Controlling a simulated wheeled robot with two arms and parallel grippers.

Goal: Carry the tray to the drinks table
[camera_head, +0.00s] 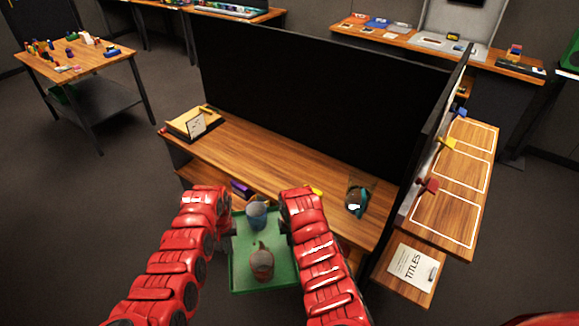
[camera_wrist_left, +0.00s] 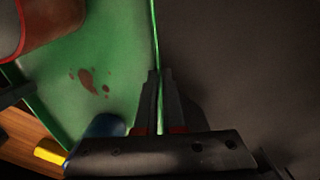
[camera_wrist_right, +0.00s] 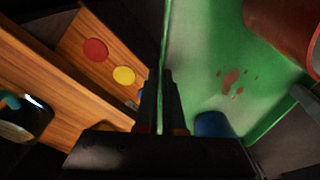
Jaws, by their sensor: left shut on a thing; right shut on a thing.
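The green tray (camera_head: 240,277) is in front of me at the lower middle of the head view. It carries a blue-grey cup (camera_head: 257,214) near its far side and a reddish-brown pot-like vessel (camera_head: 262,264) nearer me. Dark red spots mark the tray floor (camera_wrist_left: 60,85) in the left wrist view. My left gripper (camera_wrist_left: 160,76) is shut on one tray rim, and my right gripper (camera_wrist_right: 163,76) is shut on the opposite rim. My arms hide the jaws in the head view. I cannot tell which table is the drinks table.
A wooden desk (camera_head: 270,158) with a black partition (camera_head: 290,90) lies just beyond the tray. A glass vessel with teal contents (camera_head: 357,197) stands at its right. A wooden side table (camera_head: 75,62) with small coloured items stands far left. Open floor (camera_head: 100,200) lies left.

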